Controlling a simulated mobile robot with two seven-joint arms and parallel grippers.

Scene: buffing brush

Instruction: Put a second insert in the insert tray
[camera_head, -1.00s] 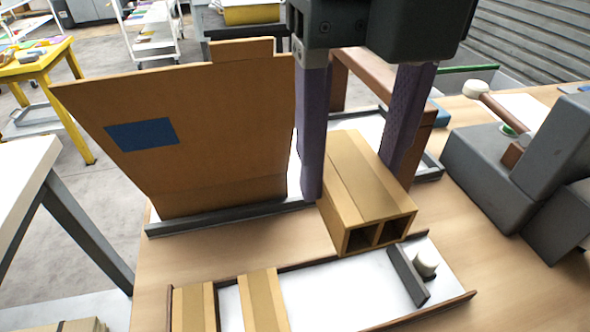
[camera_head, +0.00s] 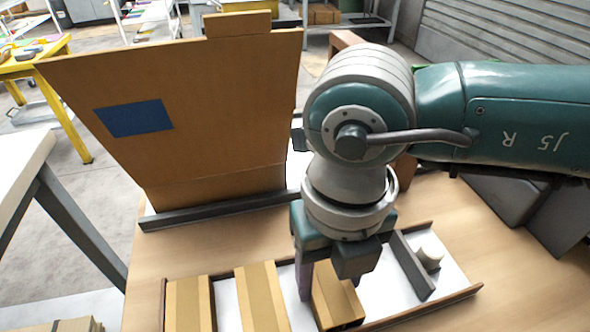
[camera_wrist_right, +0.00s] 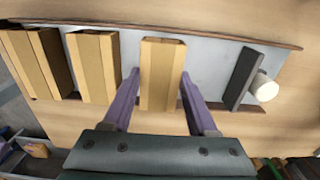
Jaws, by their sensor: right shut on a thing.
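The insert tray (camera_head: 385,292) is a shallow white-floored tray with a brown rim at the front of the bench. Two cardboard-coloured inserts, a left one (camera_head: 190,305) and a middle one (camera_head: 262,298), stand side by side in its left part. My right gripper (camera_wrist_right: 160,92) is shut on another tan insert (camera_wrist_right: 160,72), one purple finger on each side. In the head view this held insert (camera_head: 336,302) is right of the other two, over or in the tray; I cannot tell whether it touches the floor. My left gripper is not in view.
A dark grey bar (camera_head: 411,265) with a white knob (camera_head: 430,258) stands across the tray's right part. A large tan board (camera_head: 215,110) with a blue patch rises behind the tray. Bare bench (camera_head: 215,240) lies between them.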

